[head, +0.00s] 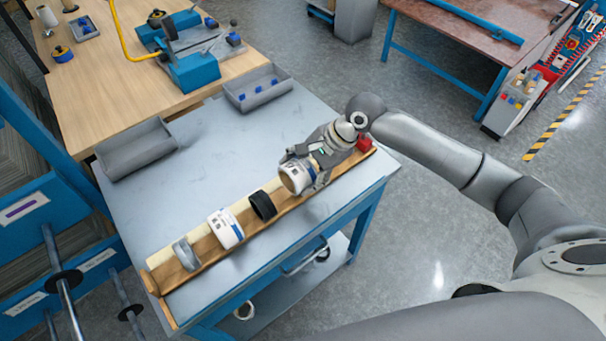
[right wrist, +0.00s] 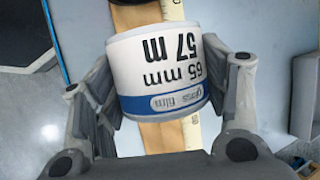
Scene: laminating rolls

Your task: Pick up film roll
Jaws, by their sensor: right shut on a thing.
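A white film roll with a blue band (head: 297,177) is between the fingers of my right gripper (head: 309,173), at the right part of a wooden rack (head: 284,209). In the right wrist view the roll (right wrist: 160,68) reads "65 mm 57 m" and "gloss film". The fingers of my right gripper (right wrist: 165,95) are shut on its two sides. The rack runs below the roll; I cannot tell whether they touch. More rolls stand along the rack: a black one (head: 262,206), a white and blue one (head: 225,228) and a grey one (head: 186,254). My left gripper is not in view.
A red item (head: 364,142) sits at the rack's right end. Two grey bins, one at left (head: 137,152) and one with blue pieces (head: 258,90), stand at the table's back edge. The grey tabletop (head: 190,190) between bins and rack is clear. A wooden bench (head: 100,75) stands behind.

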